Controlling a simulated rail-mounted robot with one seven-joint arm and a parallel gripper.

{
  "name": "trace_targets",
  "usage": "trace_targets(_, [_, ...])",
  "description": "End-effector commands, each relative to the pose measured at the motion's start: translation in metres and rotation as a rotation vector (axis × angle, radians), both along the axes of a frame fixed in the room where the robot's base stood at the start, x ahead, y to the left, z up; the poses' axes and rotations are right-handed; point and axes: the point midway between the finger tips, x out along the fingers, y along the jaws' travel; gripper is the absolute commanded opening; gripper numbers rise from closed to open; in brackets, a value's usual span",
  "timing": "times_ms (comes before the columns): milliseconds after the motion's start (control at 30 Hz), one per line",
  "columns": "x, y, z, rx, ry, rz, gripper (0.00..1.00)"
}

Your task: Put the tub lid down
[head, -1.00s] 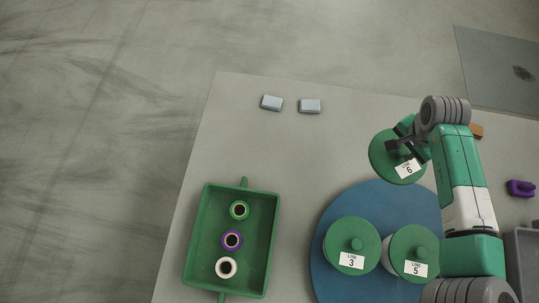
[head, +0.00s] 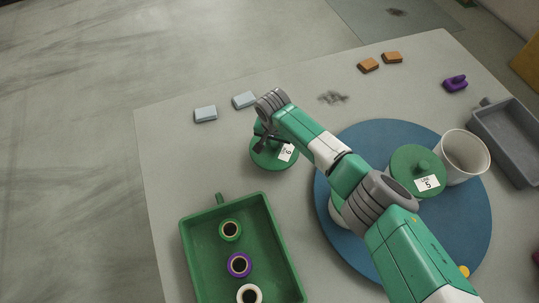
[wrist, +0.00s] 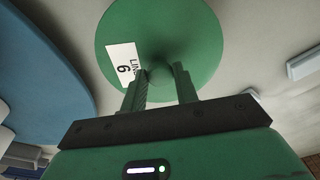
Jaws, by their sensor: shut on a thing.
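My gripper (head: 266,139) is shut on the knob of a round green tub lid (head: 270,160) with a white "LINE 6" label. The lid is level or nearly so, over the pale table between the green tray and the blocks. I cannot tell whether it touches the table. In the wrist view the lid (wrist: 200,40) fills the upper middle, with its knob between the fingers (wrist: 160,80). An open white tub (head: 466,160) without a lid stands on the right of the blue round mat (head: 450,240). Beside it is a tub with a green "5" lid (head: 410,165).
A green tray (head: 190,255) with several ringed rolls is below the lid. Light blue blocks (head: 205,114) lie at the upper left. Orange blocks (head: 369,65), a purple piece (head: 455,84) and a grey bin (head: 510,140) are at the right. Bare table lies around the lid.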

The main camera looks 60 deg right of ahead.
Motion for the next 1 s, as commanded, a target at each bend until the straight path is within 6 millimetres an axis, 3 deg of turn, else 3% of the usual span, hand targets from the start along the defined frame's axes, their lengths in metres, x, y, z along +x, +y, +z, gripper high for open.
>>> trace_targets(33, [0.000, 0.000, -0.012, 0.000, 0.000, -0.001, 0.07])
trace_targets(267, [0.001, 0.000, -0.019, -0.002, -0.001, 0.001, 0.07])
trace_targets(467, [0.000, 0.001, -0.055, 0.000, 0.000, 0.001, 0.07])
trace_targets(833, [0.000, 0.000, -0.056, -0.001, 0.000, 0.002, 0.07])
trace_targets(867, [0.001, 0.000, -0.055, -0.001, -0.001, 0.002, 0.35])
trace_targets(933, [0.001, 0.000, -0.055, -0.001, -0.001, 0.002, 0.49])
trace_targets(1000, [0.000, 0.000, -0.055, -0.001, -0.001, 0.002, 0.51])
